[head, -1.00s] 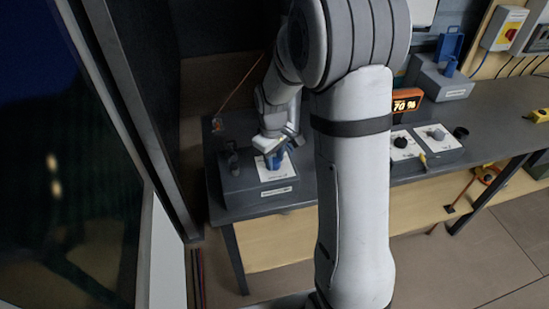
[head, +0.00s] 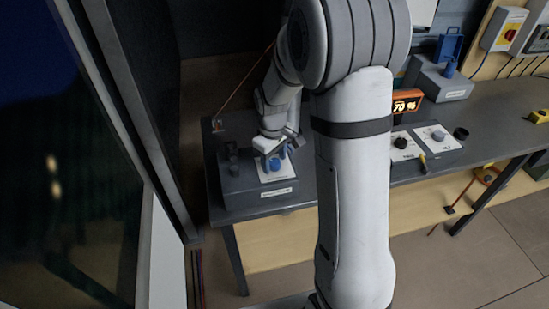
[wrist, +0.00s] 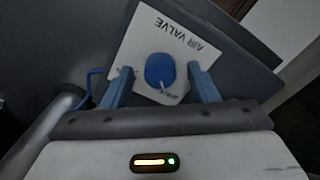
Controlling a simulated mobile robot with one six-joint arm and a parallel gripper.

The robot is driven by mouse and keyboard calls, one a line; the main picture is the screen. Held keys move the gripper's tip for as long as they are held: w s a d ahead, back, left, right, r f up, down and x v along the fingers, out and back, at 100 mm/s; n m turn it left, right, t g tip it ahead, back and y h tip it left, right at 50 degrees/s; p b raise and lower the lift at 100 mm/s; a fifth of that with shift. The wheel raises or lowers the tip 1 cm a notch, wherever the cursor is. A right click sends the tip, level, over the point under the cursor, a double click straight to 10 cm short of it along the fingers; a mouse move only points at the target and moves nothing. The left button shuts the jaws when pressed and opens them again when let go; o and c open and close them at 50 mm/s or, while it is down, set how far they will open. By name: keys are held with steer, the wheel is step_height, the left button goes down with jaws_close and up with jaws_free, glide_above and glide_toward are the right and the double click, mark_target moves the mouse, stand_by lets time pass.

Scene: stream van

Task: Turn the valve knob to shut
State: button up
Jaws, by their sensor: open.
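The blue valve knob (wrist: 160,71) sits on a white plate marked AIR VALVE (wrist: 190,40) in the wrist view. It also shows small in the head view (head: 274,164), on a grey box (head: 255,188) at the left end of the bench. My gripper (wrist: 160,82) has its two blue fingers apart, one on each side of the knob, with gaps between. In the head view my gripper (head: 274,150) is over the box and partly covers the plate. A small mark by the knob's lower edge is too small to read.
An orange display reading 70 % (head: 407,103) stands on the bench, behind a panel with a black knob (head: 401,142) and a blue-grey knob (head: 438,135). My own arm hides the bench middle.

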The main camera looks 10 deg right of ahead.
mark_target(274, 162)
step_height(274, 162, up, 8)
steer(key=shift+a+f, duration=0.15)
steer(key=shift+f, duration=0.1)
steer(key=shift+r, duration=0.15)
stand_by(0.3)
steer(key=shift+s+r, duration=0.1)
steer(key=shift+s, duration=0.05)
steer(key=s+r+m+t, duration=0.1)
steer(key=s+r+m, duration=0.2)
steer(key=s, duration=0.7)
steer(key=s+r+m+t, duration=0.1)
steer(key=s+r+m, duration=0.2)
steer(key=s, duration=0.7)
steer(key=shift+s+d+m+t, duration=0.3)
steer(key=shift+s+d+m, duration=0.05)
steer(key=shift+m, duration=0.15)
